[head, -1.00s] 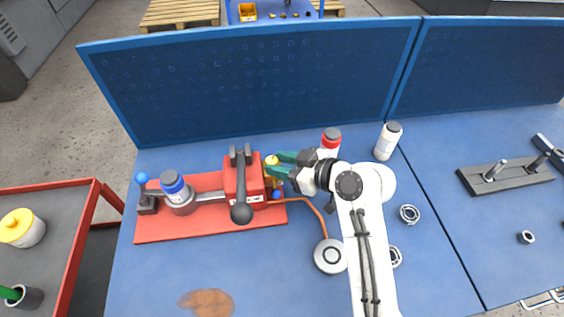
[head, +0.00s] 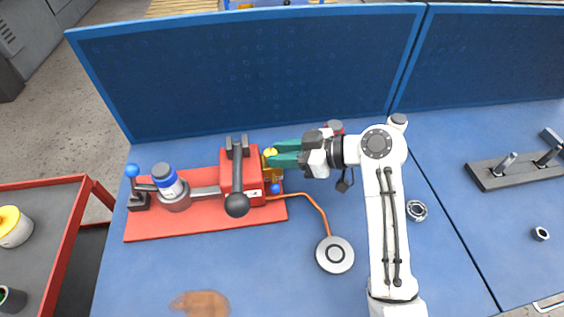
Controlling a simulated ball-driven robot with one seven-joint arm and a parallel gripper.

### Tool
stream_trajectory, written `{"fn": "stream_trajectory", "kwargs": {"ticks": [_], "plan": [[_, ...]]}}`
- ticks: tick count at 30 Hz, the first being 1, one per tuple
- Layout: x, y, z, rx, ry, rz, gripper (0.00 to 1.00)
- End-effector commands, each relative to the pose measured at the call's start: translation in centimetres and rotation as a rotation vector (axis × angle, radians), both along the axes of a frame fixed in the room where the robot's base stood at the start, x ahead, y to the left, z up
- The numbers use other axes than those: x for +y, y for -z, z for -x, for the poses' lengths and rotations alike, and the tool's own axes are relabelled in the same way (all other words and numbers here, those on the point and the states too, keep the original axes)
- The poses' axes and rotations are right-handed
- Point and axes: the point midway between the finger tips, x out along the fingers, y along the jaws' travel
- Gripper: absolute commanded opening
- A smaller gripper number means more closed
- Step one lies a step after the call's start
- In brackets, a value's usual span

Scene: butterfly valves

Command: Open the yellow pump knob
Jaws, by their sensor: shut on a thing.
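The yellow pump knob (head: 269,153) is on the right side of the red pump block (head: 231,190), in the middle of the head view. My gripper (head: 274,155) reaches in from the right, and its green fingers are shut on the knob. The fingers hide part of the knob and its stem, so how far it is turned cannot be told. The pump has a black lever (head: 238,176) with a round end. It stands on a red base plate (head: 217,229).
A blue ball handle (head: 132,170) and a blue-banded cylinder (head: 169,184) stand on the plate's left. An orange hose (head: 318,207) runs to a round grey disc (head: 335,254). Bottles, partly hidden, stand behind my arm. A blue perforated panel (head: 250,75) closes the back. The front middle is mostly clear.

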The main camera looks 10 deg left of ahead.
Motion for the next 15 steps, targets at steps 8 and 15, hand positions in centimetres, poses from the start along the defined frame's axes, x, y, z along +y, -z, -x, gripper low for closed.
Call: {"fn": "stream_trajectory", "kwargs": {"ticks": [8,15], "plan": [[-0.13,0.32,-0.64,-0.002,-0.166,-0.001,0.02],[-0.07,0.14,-0.77,0.0,-0.245,0.0,0.02]]}}
